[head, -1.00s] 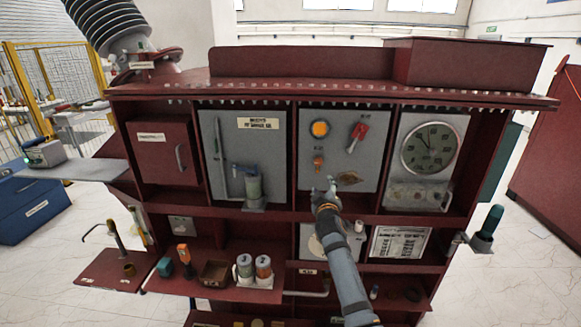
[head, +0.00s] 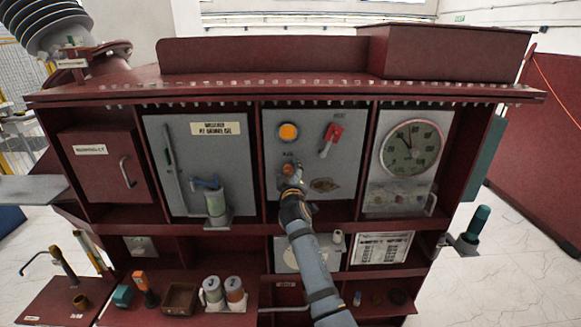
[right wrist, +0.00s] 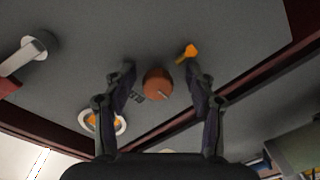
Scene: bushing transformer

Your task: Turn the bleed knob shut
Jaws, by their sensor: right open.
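The bleed knob (head: 288,168) is a small orange-brown knob on the grey panel, below a round orange light (head: 288,132). In the right wrist view the knob (right wrist: 157,83) sits between the two fingers of my right gripper (right wrist: 159,72), with a visible gap on each side. The gripper is open. In the head view my right gripper (head: 291,182) is at the knob and covers its lower part. Whether the fingers touch the knob cannot be told. My left gripper is not in view.
A red lever (head: 331,138) is on the same panel, right of the light. A small orange piece (right wrist: 187,53) lies near one fingertip in the right wrist view. A round gauge (head: 412,147) is to the right. A grey-green cylinder (head: 216,203) stands in the left bay.

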